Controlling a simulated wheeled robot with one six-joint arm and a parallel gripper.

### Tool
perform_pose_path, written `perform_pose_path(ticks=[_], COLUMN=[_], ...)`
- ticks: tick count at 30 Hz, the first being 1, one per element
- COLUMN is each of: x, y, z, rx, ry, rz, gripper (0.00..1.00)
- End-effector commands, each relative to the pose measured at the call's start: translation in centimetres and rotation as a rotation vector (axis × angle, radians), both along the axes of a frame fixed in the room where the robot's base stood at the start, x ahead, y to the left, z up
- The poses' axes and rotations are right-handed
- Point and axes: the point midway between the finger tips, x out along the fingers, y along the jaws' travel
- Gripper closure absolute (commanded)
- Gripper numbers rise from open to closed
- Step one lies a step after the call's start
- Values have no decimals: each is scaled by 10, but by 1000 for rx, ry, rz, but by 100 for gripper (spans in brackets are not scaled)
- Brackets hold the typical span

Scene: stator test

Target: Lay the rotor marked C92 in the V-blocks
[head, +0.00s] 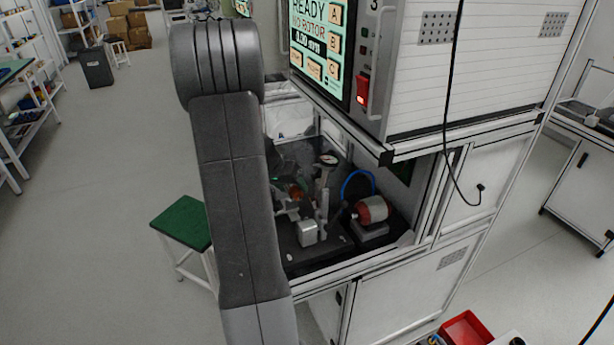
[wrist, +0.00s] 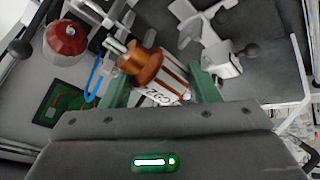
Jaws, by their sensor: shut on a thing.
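In the wrist view my gripper (wrist: 160,80) is shut on a rotor (wrist: 148,66), with one green finger on each side. The rotor has copper-coloured windings and a pale band with dark lettering, seen at an angle, that I cannot read surely. Grey metal supports, which look like the V-blocks (wrist: 222,62), stand just beyond it. The rotor appears above the bench and apart from them, though its height is hard to judge. In the head view the rotor's copper part (head: 296,193) shows small inside the test cabinet, and my arm hides much around it.
A red and silver motor (head: 373,210) sits at the right of the cabinet bay, beside a blue hose (head: 357,183). A dial gauge (head: 328,160) stands upright near the rotor. The cabinet's frame and overhead screen (head: 318,45), reading READY and NO ROTOR, close in the bay.

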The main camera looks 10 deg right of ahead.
Motion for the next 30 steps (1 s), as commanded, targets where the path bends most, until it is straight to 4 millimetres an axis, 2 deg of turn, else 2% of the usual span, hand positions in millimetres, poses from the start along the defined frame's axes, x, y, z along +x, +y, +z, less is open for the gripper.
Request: perform_pose_path(ticks=[11,30], x=[0,0], y=[0,0], z=[-7,-47], rx=[-4,-4], ry=[-1,-1], rz=[0,-1], gripper=[95,95])
